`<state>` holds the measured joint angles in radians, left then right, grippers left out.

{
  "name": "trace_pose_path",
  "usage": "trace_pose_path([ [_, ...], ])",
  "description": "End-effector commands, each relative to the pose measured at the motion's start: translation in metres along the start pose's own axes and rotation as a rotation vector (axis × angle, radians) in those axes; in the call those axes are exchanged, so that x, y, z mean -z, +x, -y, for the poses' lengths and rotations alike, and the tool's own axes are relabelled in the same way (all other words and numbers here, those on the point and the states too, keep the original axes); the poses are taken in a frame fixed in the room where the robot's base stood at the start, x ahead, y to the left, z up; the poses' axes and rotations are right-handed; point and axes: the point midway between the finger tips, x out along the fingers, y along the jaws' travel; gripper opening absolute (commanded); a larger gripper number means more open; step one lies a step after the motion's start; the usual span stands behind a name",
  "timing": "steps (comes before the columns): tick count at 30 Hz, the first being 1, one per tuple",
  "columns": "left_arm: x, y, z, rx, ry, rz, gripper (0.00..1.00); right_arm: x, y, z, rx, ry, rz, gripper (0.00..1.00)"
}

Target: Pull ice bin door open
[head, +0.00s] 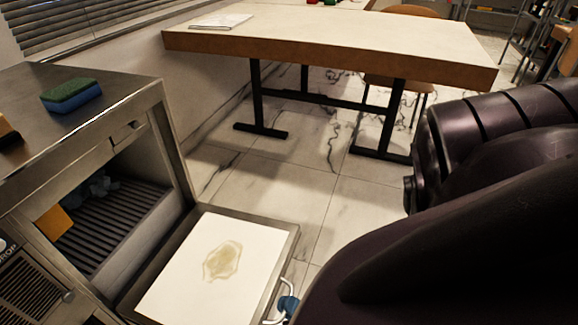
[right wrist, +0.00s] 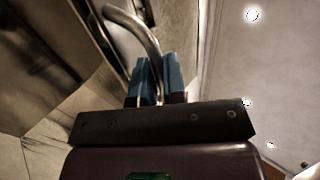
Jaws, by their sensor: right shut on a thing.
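The ice bin (head: 115,215) is a steel cabinet at the left of the head view, its front opening uncovered. Its door (head: 170,285) is swung down and out, lying nearly flat, with a white inner face and a brownish stain. The curved metal handle (head: 285,285) is at the door's outer edge. My right gripper (head: 288,304) is at this handle, mostly hidden by my dark arm. In the right wrist view, its blue fingers (right wrist: 157,78) are shut on the handle bar (right wrist: 136,24). My left gripper is out of view.
A green and blue sponge (head: 71,94) lies on the bin's steel top. Inside are a dark slatted rack (head: 110,225) and a yellow-orange object (head: 54,222). A table (head: 330,45) with dark legs stands beyond. Marble floor (head: 275,200) between door and table is clear.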

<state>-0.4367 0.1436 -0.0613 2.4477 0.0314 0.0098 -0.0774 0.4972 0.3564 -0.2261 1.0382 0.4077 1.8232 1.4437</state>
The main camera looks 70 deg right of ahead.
Motion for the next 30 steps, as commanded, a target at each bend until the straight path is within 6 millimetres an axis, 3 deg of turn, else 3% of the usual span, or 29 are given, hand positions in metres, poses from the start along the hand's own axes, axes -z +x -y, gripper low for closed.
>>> trace_pose_path([
  [1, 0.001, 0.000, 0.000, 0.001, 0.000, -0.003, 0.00, 0.003, 0.011, -0.007, 0.007, -0.005, -0.003, 0.00],
  [10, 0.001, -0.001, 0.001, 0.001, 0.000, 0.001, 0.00, 0.003, 0.011, -0.007, 0.010, -0.005, -0.003, 0.00],
  [11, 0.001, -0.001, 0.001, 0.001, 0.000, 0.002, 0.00, 0.003, 0.011, -0.007, 0.010, -0.005, -0.003, 0.14],
  [13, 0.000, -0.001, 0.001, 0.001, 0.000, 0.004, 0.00, 0.003, 0.011, -0.007, 0.010, -0.005, -0.003, 0.22],
  [23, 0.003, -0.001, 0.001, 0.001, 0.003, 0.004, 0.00, 0.001, 0.015, -0.003, 0.010, -0.002, -0.002, 0.22],
  [30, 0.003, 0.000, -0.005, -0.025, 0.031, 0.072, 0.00, 0.001, 0.045, 0.023, 0.019, 0.000, 0.000, 0.22],
])
